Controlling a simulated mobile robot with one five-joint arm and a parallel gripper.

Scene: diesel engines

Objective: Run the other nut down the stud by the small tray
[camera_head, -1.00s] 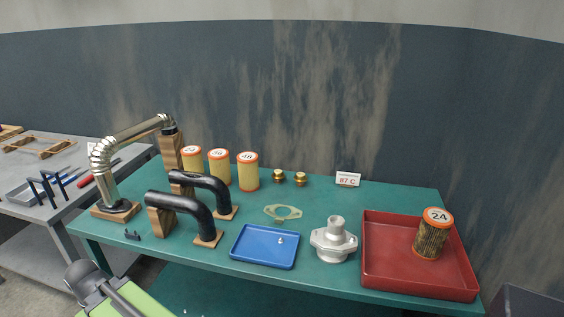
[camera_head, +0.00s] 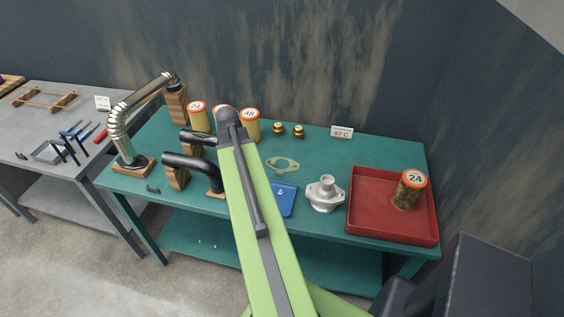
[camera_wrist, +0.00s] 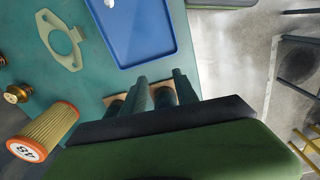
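The small blue tray (camera_head: 287,207) lies flat on the green bench, partly covered by my arm in the head view. It also shows at the top of the wrist view (camera_wrist: 145,35). A small pale nut-like piece (camera_head: 281,192) sits in it; a bit of it shows at the top edge of the wrist view (camera_wrist: 109,3). I cannot make out a stud. My gripper (camera_wrist: 160,76) shows in the wrist view as two dark fingers with a gap between them, near the tray's edge, with nothing visible between them. In the head view my arm hides it.
Black pipe elbows (camera_head: 205,176) on wooden blocks stand left of the tray. A silver housing (camera_head: 325,193) and a red tray (camera_head: 392,226) with a filter (camera_head: 408,192) lie right. A gasket (camera_head: 282,166), brass fittings (camera_head: 298,131) and orange-capped filters (camera_head: 250,127) are behind.

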